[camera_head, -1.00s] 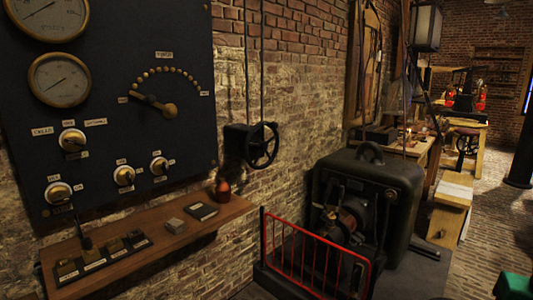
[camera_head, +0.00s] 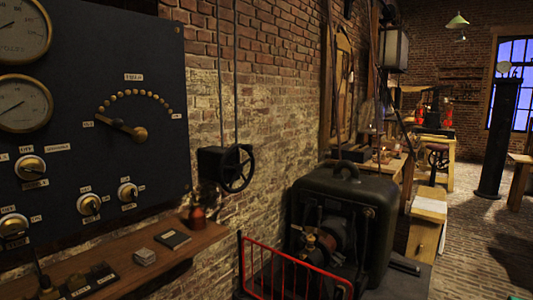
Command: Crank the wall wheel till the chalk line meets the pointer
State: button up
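The wall wheel (camera_head: 236,168) is a dark spoked handwheel on a black box (camera_head: 211,165) fixed to the brick wall, right of the dark panel. Two thin vertical rods or cables run up the wall above it. The chalk line and the pointer by the wheel are too small or too dark to tell. My gripper is not in view.
A dark panel (camera_head: 90,60) with gauges and knobs fills the left. Below it a wooden shelf (camera_head: 125,262) juts out. A red railing (camera_head: 290,268) fronts a bulky black machine (camera_head: 345,215). Brick floor (camera_head: 480,245) is open at the right.

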aim_at(238, 168)
jog(key=z, duration=2.3)
jog(key=k, duration=1.2)
jog(key=u, duration=2.35)
jog(key=i, duration=1)
